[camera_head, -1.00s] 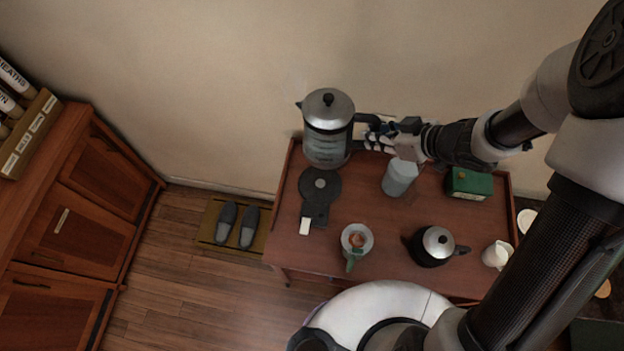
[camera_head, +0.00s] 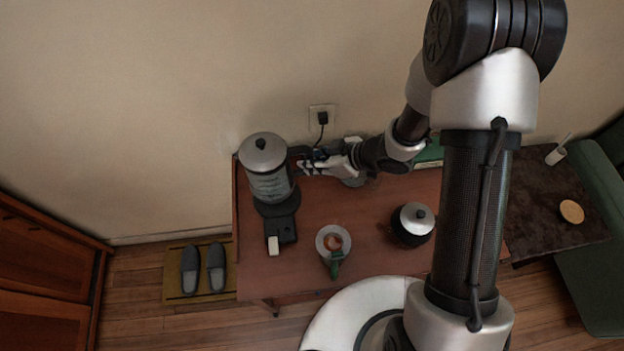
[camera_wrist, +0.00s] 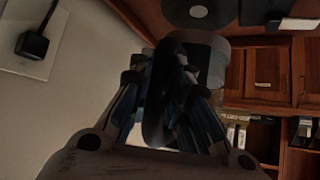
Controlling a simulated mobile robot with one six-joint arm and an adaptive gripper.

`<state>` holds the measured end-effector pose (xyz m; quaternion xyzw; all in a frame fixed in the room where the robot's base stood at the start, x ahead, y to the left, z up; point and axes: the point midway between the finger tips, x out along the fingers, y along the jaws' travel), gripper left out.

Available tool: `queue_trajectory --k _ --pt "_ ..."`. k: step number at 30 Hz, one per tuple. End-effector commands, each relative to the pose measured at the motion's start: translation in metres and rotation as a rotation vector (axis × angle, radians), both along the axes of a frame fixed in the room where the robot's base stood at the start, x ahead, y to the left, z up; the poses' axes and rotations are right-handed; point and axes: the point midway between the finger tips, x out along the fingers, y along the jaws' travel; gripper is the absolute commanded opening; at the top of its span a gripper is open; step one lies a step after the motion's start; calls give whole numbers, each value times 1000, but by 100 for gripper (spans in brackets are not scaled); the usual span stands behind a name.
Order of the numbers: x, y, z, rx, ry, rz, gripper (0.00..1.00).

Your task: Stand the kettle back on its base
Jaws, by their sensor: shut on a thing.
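The kettle (camera_head: 268,185), glass-sided with a silver lid and black knob, is upright at the table's back left. My gripper (camera_head: 305,165) is shut on its black handle, which also shows in the wrist view (camera_wrist: 158,95). The kettle hides the back part of its black base (camera_head: 283,228) in the head view. In the wrist view the base (camera_wrist: 228,12) shows its round plate and pale centre uncovered, so the kettle appears held off it. The exact gap cannot be told.
On the wooden table (camera_head: 300,277) stand a cup with a green handle (camera_head: 335,245) and a black pot with a silver lid (camera_head: 412,226). A green box (camera_head: 430,153) is partly behind my arm. A plugged wall socket (camera_head: 322,116) is behind. Slippers (camera_head: 203,268) lie on the floor left.

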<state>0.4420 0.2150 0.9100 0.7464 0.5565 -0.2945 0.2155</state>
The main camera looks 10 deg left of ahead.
Motion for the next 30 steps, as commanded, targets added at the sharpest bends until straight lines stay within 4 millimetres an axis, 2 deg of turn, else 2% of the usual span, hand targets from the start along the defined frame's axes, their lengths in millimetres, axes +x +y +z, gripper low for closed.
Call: queue_trajectory --k 1,3,11,19,27,28,30 --pt "1 1 -11 6 0 -1 0" --pt "1 1 -19 6 -1 -1 0" --pt "1 1 -32 7 -3 -1 0" --pt "1 1 -67 6 -1 -2 0" --pt "1 1 -71 5 -4 -1 0" --pt "0 0 -72 0 -1 1 19" --pt "0 0 -72 0 -1 1 23"
